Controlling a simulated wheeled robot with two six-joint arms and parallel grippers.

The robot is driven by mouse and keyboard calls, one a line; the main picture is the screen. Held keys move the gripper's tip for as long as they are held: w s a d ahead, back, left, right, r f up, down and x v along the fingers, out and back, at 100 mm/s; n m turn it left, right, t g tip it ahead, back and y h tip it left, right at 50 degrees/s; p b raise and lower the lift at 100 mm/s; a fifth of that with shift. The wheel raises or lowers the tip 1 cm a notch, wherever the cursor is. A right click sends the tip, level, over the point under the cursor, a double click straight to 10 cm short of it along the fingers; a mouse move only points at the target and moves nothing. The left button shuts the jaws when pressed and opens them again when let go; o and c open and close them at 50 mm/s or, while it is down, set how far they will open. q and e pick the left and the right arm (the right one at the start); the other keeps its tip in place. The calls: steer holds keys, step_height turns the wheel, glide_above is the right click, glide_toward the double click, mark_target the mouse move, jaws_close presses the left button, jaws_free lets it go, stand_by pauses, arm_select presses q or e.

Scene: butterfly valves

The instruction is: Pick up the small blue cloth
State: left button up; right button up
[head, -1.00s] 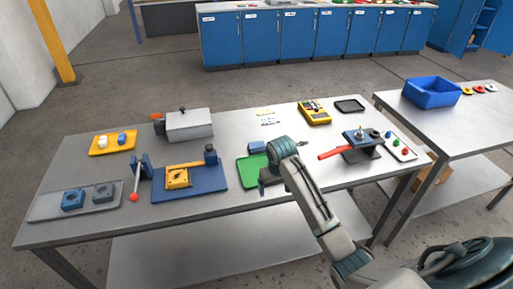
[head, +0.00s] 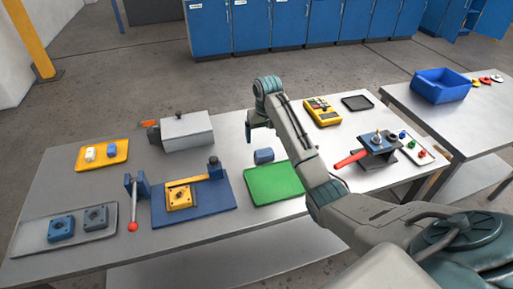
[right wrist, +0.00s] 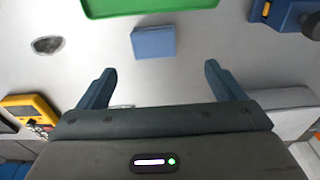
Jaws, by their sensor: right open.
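In the right wrist view the cloth (right wrist: 153,42) is a blue rectangle between the line of the fingers and the green tray. My right gripper (head: 259,127) is above the table, behind the cloth in the head view. In the right wrist view its two fingers (right wrist: 160,76) are spread wide with nothing between them. The cloth is beyond the fingertips and apart from them. My left gripper is not in view.
The green tray (head: 273,184) is empty. A blue fixture board (head: 222,195) stands left of it, a grey box (head: 187,131) behind. A yellow meter (head: 322,111) and a red-handled valve (head: 377,145) are to the right. The table around the cloth is mostly clear.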

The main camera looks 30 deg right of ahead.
mark_target(264, 152)
steer(key=shift+w+f, duration=0.2)
steer(key=shift+f, duration=0.1)
steer(key=f, duration=0.1)
steer(key=f+p, duration=0.1)
steer(key=f, duration=0.1)
steer(key=shift+s+d+f, duration=0.15)
steer(key=shift+s+f, duration=0.1)
steer(key=shift+f, duration=0.1)
steer(key=shift+w+f+p, duration=0.1)
steer(key=shift+f+p, duration=0.2)
steer(key=f, duration=0.1)
steer(key=f+p, duration=0.1)
steer(key=f, duration=0.1)
steer(key=f+p, duration=0.1)
steer(key=shift+w+d+f, duration=0.15)
steer(key=shift+w+d, duration=0.1)
steer(key=shift+d, duration=0.15)
steer(key=shift+f, duration=0.5)
steer(key=shift+w, duration=0.1)
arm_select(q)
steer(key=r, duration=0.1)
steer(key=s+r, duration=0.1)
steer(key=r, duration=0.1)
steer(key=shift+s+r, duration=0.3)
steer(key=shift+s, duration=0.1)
arm_select(e)
steer(key=c, duration=1.1)
steer(key=shift+o, duration=0.2)
steer(key=shift+r, duration=0.1)
